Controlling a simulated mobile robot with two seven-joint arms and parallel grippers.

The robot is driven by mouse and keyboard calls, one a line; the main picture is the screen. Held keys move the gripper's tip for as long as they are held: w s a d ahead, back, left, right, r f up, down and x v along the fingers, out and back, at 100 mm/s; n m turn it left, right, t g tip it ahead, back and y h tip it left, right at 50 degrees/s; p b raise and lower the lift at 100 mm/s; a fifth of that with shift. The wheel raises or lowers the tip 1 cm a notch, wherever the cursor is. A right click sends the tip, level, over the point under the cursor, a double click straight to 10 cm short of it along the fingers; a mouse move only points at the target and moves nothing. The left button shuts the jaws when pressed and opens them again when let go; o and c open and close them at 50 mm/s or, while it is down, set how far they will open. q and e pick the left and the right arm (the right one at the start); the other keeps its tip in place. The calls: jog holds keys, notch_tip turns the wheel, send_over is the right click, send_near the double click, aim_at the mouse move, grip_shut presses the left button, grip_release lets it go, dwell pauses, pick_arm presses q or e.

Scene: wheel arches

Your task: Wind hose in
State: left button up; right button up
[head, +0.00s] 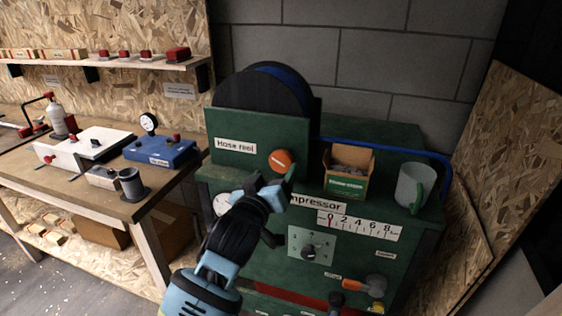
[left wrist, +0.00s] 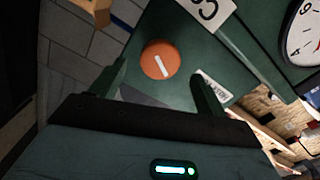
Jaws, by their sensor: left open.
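The hose reel (head: 255,92) is a dark drum in a green housing labelled "Hose reel" on top of the green compressor cabinet. A blue hose (head: 400,151) runs from behind it to the right and bends down at the cabinet's edge. A round orange knob (head: 282,161) with a pale slot mark sits on the housing front; it also shows in the left wrist view (left wrist: 161,60). My left gripper (head: 275,192) is open just below the knob. In the left wrist view its fingers (left wrist: 158,76) stand apart, with the knob seen between and beyond them.
A box of grey pieces (head: 347,172) and a grey mug with a green handle (head: 415,186) stand right of the knob. Below are a number scale (head: 360,222), a dial switch (head: 311,251) and an orange-handled valve (head: 375,286). A workbench (head: 150,202) stands left.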

aim_at(281, 163)
pick_arm(q)
jog(key=shift+x, duration=3.15)
jog(key=c, duration=1)
